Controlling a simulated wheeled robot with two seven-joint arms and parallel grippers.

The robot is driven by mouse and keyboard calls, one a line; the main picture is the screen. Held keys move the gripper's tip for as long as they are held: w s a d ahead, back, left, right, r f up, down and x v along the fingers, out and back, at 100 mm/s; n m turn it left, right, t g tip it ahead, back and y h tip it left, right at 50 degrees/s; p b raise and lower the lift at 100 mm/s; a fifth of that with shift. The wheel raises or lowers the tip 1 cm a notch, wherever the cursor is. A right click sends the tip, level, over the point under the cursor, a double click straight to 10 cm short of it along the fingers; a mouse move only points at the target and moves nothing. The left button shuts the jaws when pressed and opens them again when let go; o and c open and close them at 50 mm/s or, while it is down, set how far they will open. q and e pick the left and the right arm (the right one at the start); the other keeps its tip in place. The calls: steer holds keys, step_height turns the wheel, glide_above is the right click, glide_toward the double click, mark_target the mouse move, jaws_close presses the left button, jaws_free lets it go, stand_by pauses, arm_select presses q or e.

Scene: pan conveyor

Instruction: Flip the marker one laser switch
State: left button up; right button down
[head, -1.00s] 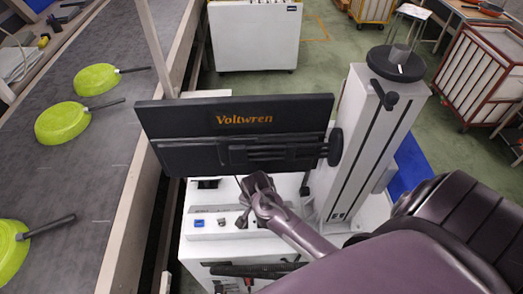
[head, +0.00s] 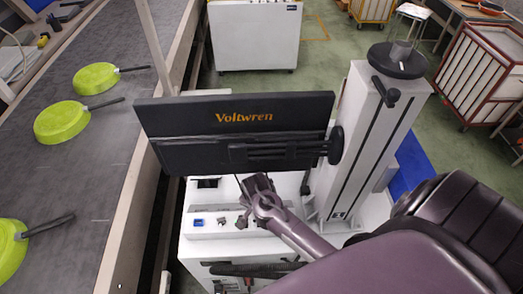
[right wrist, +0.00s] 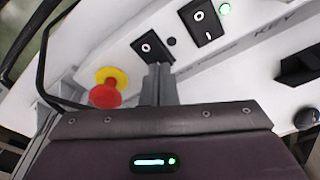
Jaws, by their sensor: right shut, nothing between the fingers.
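One rocker switch (right wrist: 150,47) is right by my fingertips. The other rocker switch (right wrist: 202,22) is further right, with a lit green lamp (right wrist: 224,8) beside it. No label legible here tells which is the marker one laser switch. My right gripper (right wrist: 158,78) is shut and empty, its tips at the lower edge of the nearer switch; I cannot tell if they touch. In the head view my right gripper (head: 257,184) is over the white panel (head: 215,233). My left gripper is not in view.
A red and yellow stop button (right wrist: 106,90) sits left of my fingertips. The black Voltwren monitor (head: 240,120) stands behind my gripper, with a white column (head: 365,140) to its right. A conveyor (head: 100,180) with green pans (head: 62,121) runs at left.

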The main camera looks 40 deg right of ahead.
steer(key=shift+f, duration=0.2)
step_height(320, 180, up, 3)
steer(key=shift+f+p, duration=0.15)
steer(key=shift+p, duration=1)
steer(key=shift+r, duration=2.2)
